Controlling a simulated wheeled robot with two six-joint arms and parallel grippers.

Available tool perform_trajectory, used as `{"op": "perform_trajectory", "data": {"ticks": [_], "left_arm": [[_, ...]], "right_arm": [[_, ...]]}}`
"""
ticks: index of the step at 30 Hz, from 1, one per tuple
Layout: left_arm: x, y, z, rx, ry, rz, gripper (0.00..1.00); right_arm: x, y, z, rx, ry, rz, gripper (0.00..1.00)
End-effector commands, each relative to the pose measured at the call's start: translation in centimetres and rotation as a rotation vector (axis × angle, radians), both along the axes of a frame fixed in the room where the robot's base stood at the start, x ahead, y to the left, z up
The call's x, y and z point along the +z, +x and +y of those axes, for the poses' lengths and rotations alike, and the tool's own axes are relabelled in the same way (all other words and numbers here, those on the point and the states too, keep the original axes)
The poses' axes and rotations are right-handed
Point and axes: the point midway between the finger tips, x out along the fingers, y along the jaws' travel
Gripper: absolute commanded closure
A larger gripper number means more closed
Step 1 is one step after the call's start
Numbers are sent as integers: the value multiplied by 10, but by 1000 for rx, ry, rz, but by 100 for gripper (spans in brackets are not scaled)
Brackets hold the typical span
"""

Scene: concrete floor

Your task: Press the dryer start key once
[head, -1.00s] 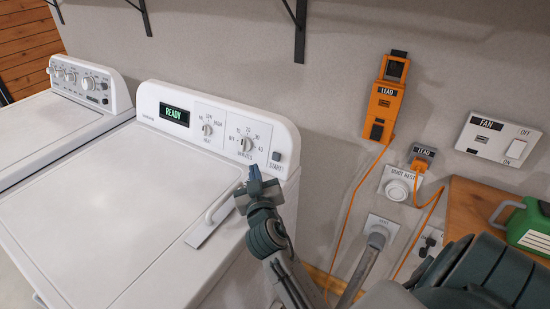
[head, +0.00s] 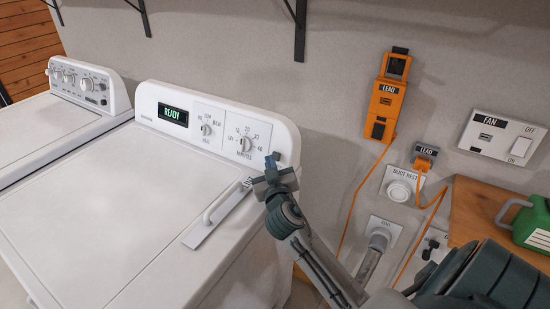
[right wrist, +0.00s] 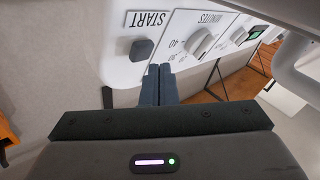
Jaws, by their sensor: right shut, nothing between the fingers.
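The white dryer (head: 120,215) has a back panel with a lit display (head: 173,114) reading READY. The start key (right wrist: 141,49) is a dark grey square button beside the START label, upside down in the right wrist view. In the head view my right gripper hides most of the key and its label. My right gripper (head: 272,161) is shut and empty, its blue fingertips close in front of the panel's right end. In the right wrist view the fingertips (right wrist: 159,72) lie just below and right of the key; contact cannot be told. My left gripper is not in view.
The dryer's heat knob (head: 206,129) and minutes knob (head: 244,144) sit left of the gripper. A lid handle (head: 222,206) lies below it. An orange lead unit (head: 388,100), fan switch plate (head: 502,136) and green can (head: 533,222) are to the right.

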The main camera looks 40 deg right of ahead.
Motion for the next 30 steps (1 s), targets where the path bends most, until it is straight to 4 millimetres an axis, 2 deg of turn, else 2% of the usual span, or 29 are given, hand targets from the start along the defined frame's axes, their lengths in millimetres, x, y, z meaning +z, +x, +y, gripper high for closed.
{"op": "perform_trajectory", "data": {"ticks": [14,30], "left_arm": [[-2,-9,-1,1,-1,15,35],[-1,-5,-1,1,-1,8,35]], "right_arm": [[0,0,0,0,0,0,100],[0,0,0,0,0,0,100]]}}
